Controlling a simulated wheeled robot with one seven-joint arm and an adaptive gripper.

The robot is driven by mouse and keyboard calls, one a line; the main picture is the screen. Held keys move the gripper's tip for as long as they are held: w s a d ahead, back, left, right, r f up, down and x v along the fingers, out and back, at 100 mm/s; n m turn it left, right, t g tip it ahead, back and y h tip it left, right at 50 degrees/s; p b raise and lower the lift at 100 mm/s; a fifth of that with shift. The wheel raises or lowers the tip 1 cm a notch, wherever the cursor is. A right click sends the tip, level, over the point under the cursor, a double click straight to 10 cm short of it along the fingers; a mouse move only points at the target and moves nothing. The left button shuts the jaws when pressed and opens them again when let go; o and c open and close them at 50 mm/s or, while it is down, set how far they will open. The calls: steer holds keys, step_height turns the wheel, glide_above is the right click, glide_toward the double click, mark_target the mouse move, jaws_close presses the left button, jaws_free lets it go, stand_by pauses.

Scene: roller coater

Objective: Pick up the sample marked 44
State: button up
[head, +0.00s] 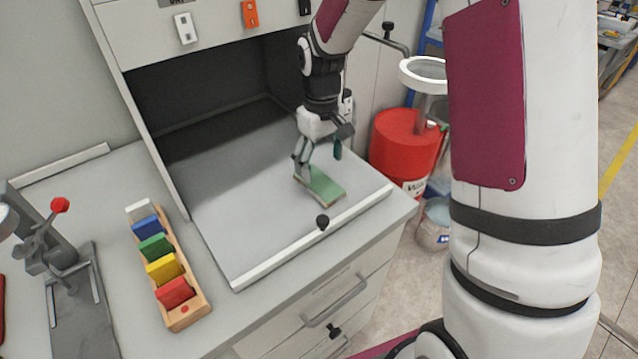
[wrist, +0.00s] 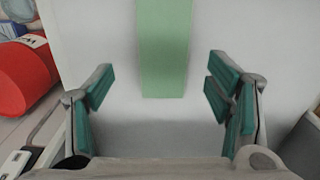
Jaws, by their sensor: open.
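A flat green sample panel (head: 322,184) lies on the grey work surface near the front right of the hooded bench. No number can be read on it. My gripper (head: 320,160) is open just above the panel's far end in the head view. In the wrist view the green panel (wrist: 163,50) runs from the top edge down between my open fingers (wrist: 163,95), with clear space on both sides. It is not held.
A wooden rack (head: 189,312) with several coloured panels stands left of the hood. A black knob (head: 322,222) is at the surface's white front rail (head: 300,240). A red drum (head: 400,145) stands right of the bench. A clamp device (head: 65,262) is far left.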

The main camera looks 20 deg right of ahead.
mark_target(319, 181)
steer(key=shift+a+f+p, duration=0.15)
steer(key=shift+f+p, duration=0.05)
steer(key=shift+f, duration=1.15)
steer(key=shift+a+f+p, duration=0.1)
steer(key=shift+f+p, duration=0.05)
steer(key=shift+f, duration=1.15)
steer(key=c, duration=1.2)
steer(key=shift+c, duration=0.2)
steer(key=shift+r, duration=0.15)
